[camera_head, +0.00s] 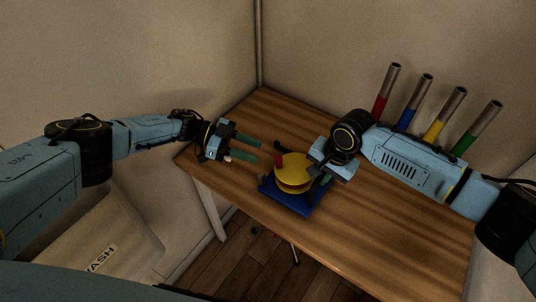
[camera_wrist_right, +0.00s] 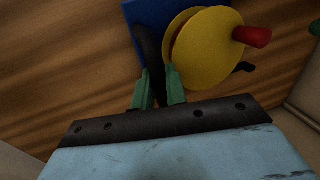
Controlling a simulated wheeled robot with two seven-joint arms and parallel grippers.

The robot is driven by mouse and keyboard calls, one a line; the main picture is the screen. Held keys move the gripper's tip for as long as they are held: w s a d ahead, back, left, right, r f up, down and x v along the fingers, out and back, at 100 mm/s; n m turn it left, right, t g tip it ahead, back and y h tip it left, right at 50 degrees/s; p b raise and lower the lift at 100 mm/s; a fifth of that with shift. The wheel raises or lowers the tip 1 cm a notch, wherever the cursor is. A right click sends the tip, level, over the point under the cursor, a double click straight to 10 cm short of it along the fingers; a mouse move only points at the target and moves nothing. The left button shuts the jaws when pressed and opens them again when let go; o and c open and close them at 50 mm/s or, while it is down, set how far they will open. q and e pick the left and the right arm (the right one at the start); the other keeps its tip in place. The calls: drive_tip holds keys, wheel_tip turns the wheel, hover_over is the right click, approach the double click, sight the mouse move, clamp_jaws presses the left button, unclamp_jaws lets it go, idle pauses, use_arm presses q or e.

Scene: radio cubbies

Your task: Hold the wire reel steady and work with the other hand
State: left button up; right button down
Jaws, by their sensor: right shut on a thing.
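The wire reel (camera_head: 296,166) has yellow discs and a red knob (camera_head: 279,161). It sits on a blue base (camera_head: 290,199) near the front edge of the table. In the right wrist view the reel (camera_wrist_right: 205,50), its red knob (camera_wrist_right: 252,37) and the blue base (camera_wrist_right: 130,12) show close up. My right gripper (camera_wrist_right: 160,82) is shut on a dark upright part (camera_wrist_right: 150,48) beside the yellow discs, and the exact grip is partly hidden. My left gripper (camera_head: 259,152) is open and empty, left of the reel, with its fingers pointing toward it.
Several tubes with grey tops stand along the back right, coloured red (camera_head: 381,106), blue (camera_head: 406,118), yellow and green. The wooden table (camera_head: 400,240) is bare at the front right and back left. A pale labelled bin (camera_head: 100,235) is on the floor, lower left.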

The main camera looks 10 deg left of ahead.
use_arm(q)
drive_tip(key=shift+v, duration=1.7)
drive_tip(key=shift+o, duration=0.2)
drive_tip(key=shift+d, duration=0.1)
drive_tip(key=s+d+m+g+y, duration=0.2)
drive_tip(key=s+d+m+g, duration=0.2)
drive_tip(key=d+m, duration=0.1)
drive_tip(key=m+t+y, duration=0.4)
drive_tip(key=m+y, duration=0.7)
approach(278, 158)
drive_tip(key=f, duration=0.3)
drive_tip(key=d+f, duration=0.1)
drive_tip(key=f, duration=0.6)
drive_tip(key=shift+w+d+f, duration=0.15)
drive_tip(key=shift+w+d, duration=0.1)
drive_tip(key=shift+w, duration=0.1)
